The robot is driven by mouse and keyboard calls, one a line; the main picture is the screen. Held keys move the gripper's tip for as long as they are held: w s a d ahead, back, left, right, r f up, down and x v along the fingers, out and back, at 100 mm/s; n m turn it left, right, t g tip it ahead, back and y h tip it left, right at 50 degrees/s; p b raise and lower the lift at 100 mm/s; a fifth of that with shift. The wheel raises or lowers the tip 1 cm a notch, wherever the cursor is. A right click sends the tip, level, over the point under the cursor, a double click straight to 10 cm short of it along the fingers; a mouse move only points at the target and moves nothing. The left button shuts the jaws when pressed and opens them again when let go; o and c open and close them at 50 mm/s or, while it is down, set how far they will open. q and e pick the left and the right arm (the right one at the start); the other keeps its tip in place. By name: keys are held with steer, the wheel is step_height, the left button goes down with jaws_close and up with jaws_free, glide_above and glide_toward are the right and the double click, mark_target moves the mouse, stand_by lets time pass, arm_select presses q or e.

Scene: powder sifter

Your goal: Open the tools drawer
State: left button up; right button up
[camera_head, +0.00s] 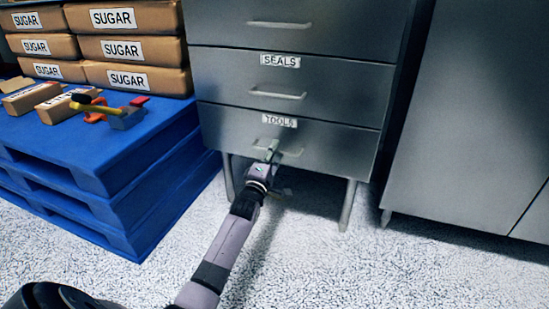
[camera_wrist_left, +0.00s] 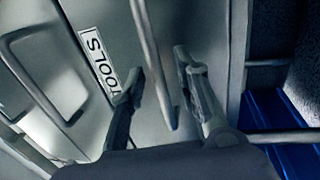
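The tools drawer (camera_head: 335,146) is the lowest grey metal drawer of the cabinet, with a white TOOLS label (camera_head: 279,121). Its front looks flush with the drawers above, so it appears shut. My left gripper (camera_head: 272,152) is at the drawer's bar handle (camera_head: 294,153) and covers part of it. In the left wrist view, my left gripper (camera_wrist_left: 163,88) is open, with one finger on each side of the handle (camera_wrist_left: 153,65). Gaps show between the bar and both fingers. The TOOLS label (camera_wrist_left: 97,62) is beside the left finger. My right gripper is not in view.
The seals drawer (camera_head: 340,92) is directly above. A blue pallet stack (camera_head: 90,150) with sugar packages (camera_head: 140,80) and a hammer (camera_head: 110,109) stands left of the cabinet. Another metal cabinet (camera_head: 460,120) stands right. The speckled floor (camera_head: 340,270) in front is clear.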

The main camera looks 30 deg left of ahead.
arm_select(q)
steer(key=shift+w, duration=0.2)
steer(key=shift+c, duration=0.6)
jaws_close()
